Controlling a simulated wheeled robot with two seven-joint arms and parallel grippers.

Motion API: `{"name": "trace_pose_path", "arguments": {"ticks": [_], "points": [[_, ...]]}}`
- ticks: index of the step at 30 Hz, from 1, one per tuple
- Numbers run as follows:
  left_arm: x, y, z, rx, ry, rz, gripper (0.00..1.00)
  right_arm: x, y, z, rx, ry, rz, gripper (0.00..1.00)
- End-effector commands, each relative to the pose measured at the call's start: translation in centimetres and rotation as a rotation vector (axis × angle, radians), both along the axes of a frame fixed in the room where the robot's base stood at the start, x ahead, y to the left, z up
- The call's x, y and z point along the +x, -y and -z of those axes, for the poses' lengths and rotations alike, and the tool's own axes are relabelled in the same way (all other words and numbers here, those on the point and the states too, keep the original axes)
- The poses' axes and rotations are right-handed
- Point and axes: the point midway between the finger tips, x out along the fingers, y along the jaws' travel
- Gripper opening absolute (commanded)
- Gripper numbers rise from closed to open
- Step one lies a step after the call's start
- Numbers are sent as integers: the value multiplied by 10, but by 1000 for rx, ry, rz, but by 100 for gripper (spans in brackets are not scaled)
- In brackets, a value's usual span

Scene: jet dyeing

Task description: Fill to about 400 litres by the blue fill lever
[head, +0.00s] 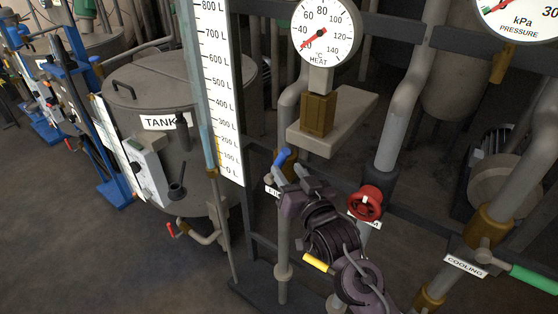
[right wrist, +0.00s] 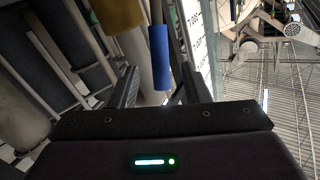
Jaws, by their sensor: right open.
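The blue fill lever (head: 282,157) stands up from its pipe in the middle of the head view. My right gripper (head: 289,181) is just in front of and below it, partly hiding the valve and its label. In the right wrist view the blue lever (right wrist: 159,57) points down between the two open fingers of my right gripper (right wrist: 158,84), with gaps on both sides. The level scale (head: 222,90) reads from 0 to 800 L beside a narrow sight tube (head: 199,75). A yellow-brown stretch shows around 200 L; I cannot tell the level surely. My left gripper is out of view.
The grey tank (head: 150,90) stands left of the scale. A red handwheel (head: 366,202) is close right of my right gripper, and a yellow handle (head: 318,262) lies near my wrist. A green cooling lever (head: 533,279) and a heat gauge (head: 324,30) are further off.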

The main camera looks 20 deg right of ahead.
Motion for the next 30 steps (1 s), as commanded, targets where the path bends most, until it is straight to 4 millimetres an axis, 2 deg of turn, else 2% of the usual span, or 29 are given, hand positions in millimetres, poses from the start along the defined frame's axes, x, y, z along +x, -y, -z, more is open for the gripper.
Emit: {"name": "trace_pose_path", "arguments": {"ticks": [3, 9, 20, 23, 30], "points": [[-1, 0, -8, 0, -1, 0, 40, 22, -3, -3, 1, 2, 0, 42], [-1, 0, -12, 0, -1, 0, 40, 46, -6, -2, 1, 1, 0, 42], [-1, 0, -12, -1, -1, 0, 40, 53, -6, 0, 1, 0, 1, 42], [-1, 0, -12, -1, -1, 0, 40, 53, -6, 0, 1, 0, 1, 32], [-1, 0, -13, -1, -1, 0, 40, 53, -6, 0, 1, -1, 1, 0]]}}
